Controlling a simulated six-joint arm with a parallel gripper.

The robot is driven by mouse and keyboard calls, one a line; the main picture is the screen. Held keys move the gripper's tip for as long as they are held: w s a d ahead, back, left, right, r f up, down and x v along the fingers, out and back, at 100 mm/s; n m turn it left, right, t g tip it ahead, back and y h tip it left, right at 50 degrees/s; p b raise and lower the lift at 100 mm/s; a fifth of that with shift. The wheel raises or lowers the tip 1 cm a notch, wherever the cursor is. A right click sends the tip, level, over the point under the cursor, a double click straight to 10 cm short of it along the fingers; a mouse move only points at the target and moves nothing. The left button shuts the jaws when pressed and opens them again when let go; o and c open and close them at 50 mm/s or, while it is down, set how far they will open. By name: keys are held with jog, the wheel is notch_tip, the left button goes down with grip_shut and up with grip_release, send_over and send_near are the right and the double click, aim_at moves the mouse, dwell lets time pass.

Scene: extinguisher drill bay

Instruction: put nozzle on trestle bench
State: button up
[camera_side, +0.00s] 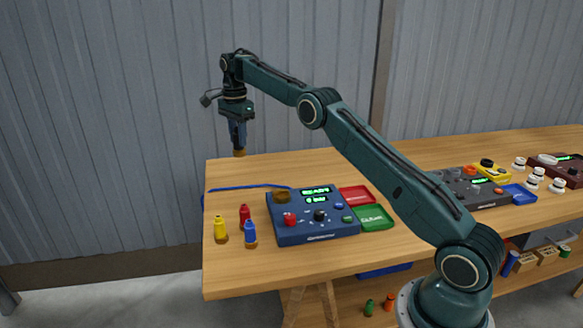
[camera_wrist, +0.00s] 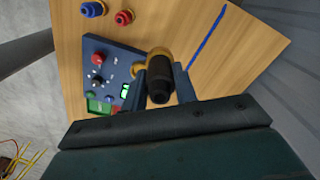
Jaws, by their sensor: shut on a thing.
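My gripper (camera_side: 238,136) is shut on a nozzle, a dark piece with a brass-coloured end. The nozzle (camera_wrist: 159,82) sits between the two fingers in the wrist view. In the side view its brass tip (camera_side: 239,153) shows below the fingers, which hide the rest. The nozzle points down and appears held above the far left part of the wooden trestle bench (camera_side: 240,277), apart from it. The bench top also shows below the fingers in the wrist view (camera_wrist: 245,55).
A blue control box (camera_side: 320,236) with a lit display stands near the bench's left end, beside red (camera_side: 356,194) and green (camera_side: 373,218) trays. Yellow (camera_side: 220,228), red (camera_side: 244,215) and blue (camera_side: 250,233) bottle-like pieces stand left of it. A blue strip (camera_side: 235,188) lies behind. More equipment is at right.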

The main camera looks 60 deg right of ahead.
jog(key=shift+f, duration=0.1)
notch_tip(320, 180, down, 16)
jog(key=shift+r, duration=0.25)
dwell(0.4)
jog(key=shift+f, duration=0.15)
jog(key=shift+f, duration=2)
jog(key=shift+f, duration=0.1)
jog(key=o, duration=1.1)
